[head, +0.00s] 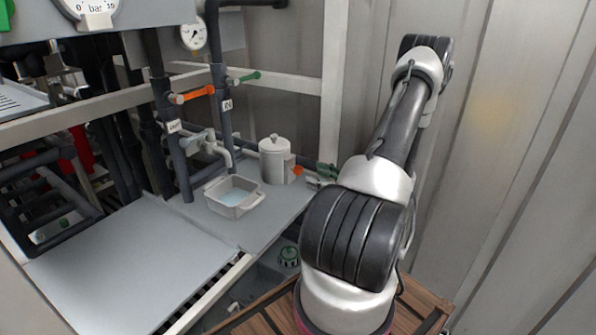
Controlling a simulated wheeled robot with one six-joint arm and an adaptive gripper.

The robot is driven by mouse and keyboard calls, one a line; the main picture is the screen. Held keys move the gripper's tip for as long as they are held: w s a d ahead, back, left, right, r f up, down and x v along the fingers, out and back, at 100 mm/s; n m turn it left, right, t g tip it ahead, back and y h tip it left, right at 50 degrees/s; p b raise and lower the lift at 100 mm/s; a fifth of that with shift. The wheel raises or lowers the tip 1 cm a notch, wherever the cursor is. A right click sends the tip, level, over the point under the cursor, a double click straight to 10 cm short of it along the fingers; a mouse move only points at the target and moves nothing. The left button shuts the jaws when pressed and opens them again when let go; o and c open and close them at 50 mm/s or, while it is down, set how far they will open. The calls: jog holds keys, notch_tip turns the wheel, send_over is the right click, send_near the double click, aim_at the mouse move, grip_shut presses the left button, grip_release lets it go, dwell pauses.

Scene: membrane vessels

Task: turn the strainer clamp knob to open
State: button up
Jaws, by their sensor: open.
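The strainer (273,160) looks like a pale grey lidded canister standing on the grey bench near its back right corner. Its clamp knob (297,171) is a small orange piece on the canister's right side. My gripper (322,174) is just right of the knob, its fingers pointing left toward it. The fingers are open, and a small gap seems to show between them and the knob. The rest of the gripper is hidden behind my arm. I cannot tell the knob's turn from this view.
A grey tub (234,210) with pale blue liquid sits left of the strainer, under a tap (217,149). Dark pipes with an orange lever (198,92) and a green lever (249,77) rise behind. The bench's front left (130,270) is clear. A ribbed wall stands right.

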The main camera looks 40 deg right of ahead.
aim_at(301, 171)
jog(key=x, duration=0.7)
jog(key=c, duration=1)
